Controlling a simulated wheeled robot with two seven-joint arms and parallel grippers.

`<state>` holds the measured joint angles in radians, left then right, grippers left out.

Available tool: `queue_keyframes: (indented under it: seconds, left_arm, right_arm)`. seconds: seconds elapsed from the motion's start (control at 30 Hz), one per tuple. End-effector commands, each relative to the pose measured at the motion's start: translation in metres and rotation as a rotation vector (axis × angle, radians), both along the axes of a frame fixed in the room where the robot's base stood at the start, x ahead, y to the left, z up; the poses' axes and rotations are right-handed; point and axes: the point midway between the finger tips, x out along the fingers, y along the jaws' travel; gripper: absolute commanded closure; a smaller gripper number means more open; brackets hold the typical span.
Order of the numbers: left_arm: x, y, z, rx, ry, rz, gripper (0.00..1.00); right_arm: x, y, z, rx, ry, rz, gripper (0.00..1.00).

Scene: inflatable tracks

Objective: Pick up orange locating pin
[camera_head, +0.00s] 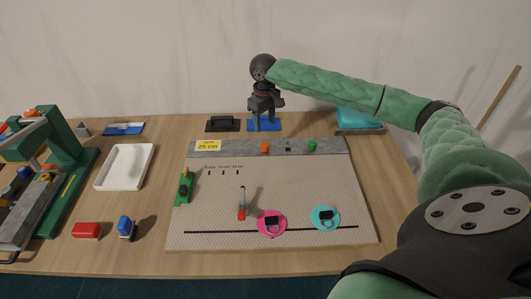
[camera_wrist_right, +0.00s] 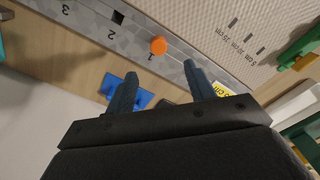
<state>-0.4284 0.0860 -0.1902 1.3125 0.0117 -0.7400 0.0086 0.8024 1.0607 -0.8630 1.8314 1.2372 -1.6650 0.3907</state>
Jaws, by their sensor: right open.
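The orange locating pin (camera_head: 265,148) stands in the grey strip along the back of the board. In the right wrist view the pin (camera_wrist_right: 158,46) shows as a round orange head beside the number 1. My right gripper (camera_head: 262,124) hangs behind the strip, a little beyond the pin in the head view. In the wrist view its two fingers (camera_wrist_right: 160,73) are apart with nothing between them, and the pin lies just past the fingertips, apart from them. My left gripper is not in view.
A green pin (camera_head: 312,146) and a dark square hole (camera_head: 288,149) share the strip. A blue tray (camera_head: 264,125) lies under my right gripper, a black tray (camera_head: 222,124) beside it. Pink (camera_head: 261,226) and teal (camera_head: 316,221) discs lie at the front. A white tray (camera_head: 100,184) stands left.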

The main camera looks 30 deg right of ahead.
Motion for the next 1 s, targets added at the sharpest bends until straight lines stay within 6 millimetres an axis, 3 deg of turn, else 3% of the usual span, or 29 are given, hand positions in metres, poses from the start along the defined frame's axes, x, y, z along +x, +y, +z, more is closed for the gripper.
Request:
queue_keyframes:
  seconds: [0.03, 0.1, 0.3, 0.4, 0.77, 1.0]
  left_arm:
    - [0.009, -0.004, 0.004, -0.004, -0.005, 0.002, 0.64]
    - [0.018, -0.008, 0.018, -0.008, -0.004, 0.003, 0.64]
    - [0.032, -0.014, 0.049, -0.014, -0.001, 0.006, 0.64]
    - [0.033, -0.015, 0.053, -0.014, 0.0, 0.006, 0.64]
    - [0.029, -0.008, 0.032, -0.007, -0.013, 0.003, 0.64]
    - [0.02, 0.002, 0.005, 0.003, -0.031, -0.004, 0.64]
  right_arm:
    - [0.0, 0.0, -0.013, 0.0, 0.0, 0.0, 0.46]
    - [0.0, 0.0, -0.021, 0.0, 0.0, 0.0, 0.46]
    - [0.0, 0.0, -0.031, 0.0, 0.0, 0.0, 0.46]
    - [0.0, 0.0, -0.035, 0.0, 0.0, 0.0, 0.46]
    - [0.0, -0.001, -0.061, 0.0, 0.002, 0.0, 0.46]
    - [0.002, -0.004, -0.081, 0.0, 0.001, 0.0, 0.46]
